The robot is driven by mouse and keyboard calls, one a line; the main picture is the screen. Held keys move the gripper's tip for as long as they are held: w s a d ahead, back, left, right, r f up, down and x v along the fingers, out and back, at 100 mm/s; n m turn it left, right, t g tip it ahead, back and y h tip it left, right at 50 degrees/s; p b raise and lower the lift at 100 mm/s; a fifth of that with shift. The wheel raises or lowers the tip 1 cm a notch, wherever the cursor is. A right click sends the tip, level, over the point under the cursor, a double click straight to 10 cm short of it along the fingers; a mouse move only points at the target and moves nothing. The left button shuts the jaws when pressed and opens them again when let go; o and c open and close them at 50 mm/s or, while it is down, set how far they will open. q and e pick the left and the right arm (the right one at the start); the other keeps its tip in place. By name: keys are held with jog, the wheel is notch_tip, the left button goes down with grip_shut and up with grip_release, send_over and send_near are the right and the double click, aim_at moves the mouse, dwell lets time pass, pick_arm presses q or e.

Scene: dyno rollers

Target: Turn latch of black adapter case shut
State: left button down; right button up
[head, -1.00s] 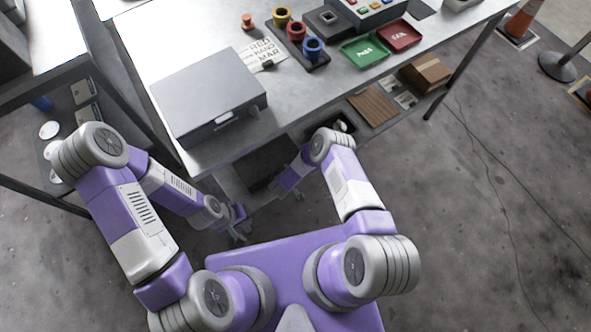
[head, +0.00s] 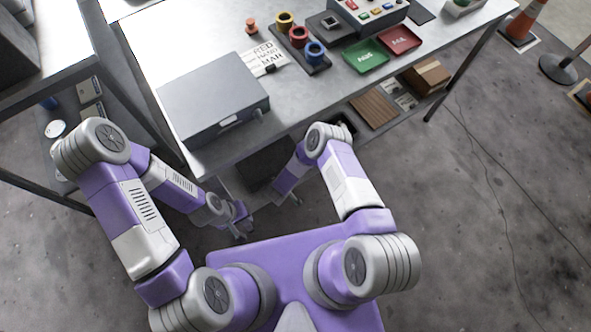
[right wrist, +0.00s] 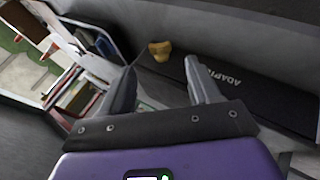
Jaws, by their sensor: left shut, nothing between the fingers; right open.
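The black adapter case (right wrist: 265,98), lettered "ADAPT" before the view cuts it off, lies across the upper right of the right wrist view. A small yellow latch-like piece (right wrist: 160,50) shows at its left part; I cannot tell its exact turn. My right gripper (right wrist: 159,88) is open and empty, its fingertips on either side below the yellow piece, apart from it as far as I can tell. In the head view a dark case (head: 264,165) sits on the low shelf under the table, partly hidden by my right arm. My left gripper (head: 240,233) is shut and empty, low beside the table.
The table (head: 310,105) above the shelf holds a grey box (head: 212,92), coloured rings on a black base (head: 300,45), a green tray (head: 365,56) and a red tray (head: 400,40). A bin with papers (right wrist: 75,85) lies left of the right gripper.

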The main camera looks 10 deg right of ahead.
jog(key=shift+v, duration=0.8)
